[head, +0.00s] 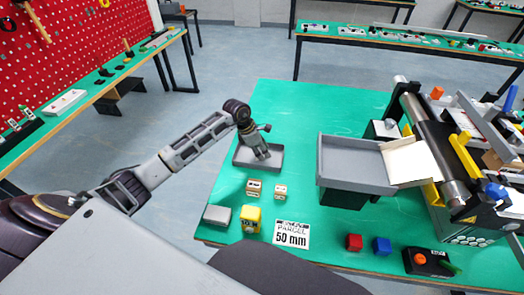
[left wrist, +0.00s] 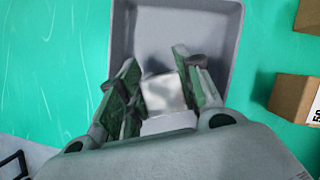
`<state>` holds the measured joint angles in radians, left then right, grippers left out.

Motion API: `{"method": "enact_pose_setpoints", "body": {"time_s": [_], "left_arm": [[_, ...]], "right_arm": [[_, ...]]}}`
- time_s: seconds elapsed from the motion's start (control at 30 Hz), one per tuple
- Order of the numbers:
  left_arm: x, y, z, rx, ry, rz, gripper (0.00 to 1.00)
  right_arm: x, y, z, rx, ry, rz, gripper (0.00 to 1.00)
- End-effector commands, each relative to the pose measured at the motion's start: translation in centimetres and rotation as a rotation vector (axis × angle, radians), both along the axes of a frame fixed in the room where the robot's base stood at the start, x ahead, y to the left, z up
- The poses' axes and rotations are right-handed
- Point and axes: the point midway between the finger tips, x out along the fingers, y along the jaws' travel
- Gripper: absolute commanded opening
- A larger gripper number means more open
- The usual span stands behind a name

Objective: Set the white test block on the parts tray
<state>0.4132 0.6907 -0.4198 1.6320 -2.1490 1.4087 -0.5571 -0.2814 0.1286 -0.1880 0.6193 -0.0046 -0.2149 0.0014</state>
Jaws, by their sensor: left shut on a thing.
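My left gripper (head: 262,154) points down over the small grey parts tray (head: 240,160) at the left edge of the green table. In the left wrist view, the white test block (left wrist: 163,93) sits between the fingers of the left gripper (left wrist: 160,92), which is shut on it. The grey tray (left wrist: 178,28) lies behind and beneath the block in that view. I cannot tell whether the block touches the tray floor. In the head view the gripper hides the block. My right gripper is in neither view.
Small brown boxes (head: 254,187), a yellow block (head: 251,217) and a grey block (head: 217,215) stand in front of the tray. A larger grey tray (head: 345,165) adjoins the conveyor (head: 430,130) on the right.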

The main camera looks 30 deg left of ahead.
Motion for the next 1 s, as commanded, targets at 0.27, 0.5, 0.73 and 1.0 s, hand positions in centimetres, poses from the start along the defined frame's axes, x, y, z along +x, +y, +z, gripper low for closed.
{"method": "enact_pose_setpoints", "body": {"time_s": [0.27, 0.5, 0.73, 1.0], "left_arm": [[0.0, 0.0, -0.3, 0.001, 0.001, 0.0, 0.5], [0.0, 0.0, -0.2, 0.0, 0.0, 0.0, 0.56], [0.0, 0.0, -0.1, 0.0, 0.0, 0.0, 0.56], [-0.3, 0.5, 1.4, 0.002, -0.003, 0.0, 0.56]], "right_arm": [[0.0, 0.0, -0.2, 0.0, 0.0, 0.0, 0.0], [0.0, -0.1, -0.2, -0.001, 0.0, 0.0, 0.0], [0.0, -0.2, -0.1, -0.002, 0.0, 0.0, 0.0], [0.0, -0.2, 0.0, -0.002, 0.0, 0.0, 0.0]]}}
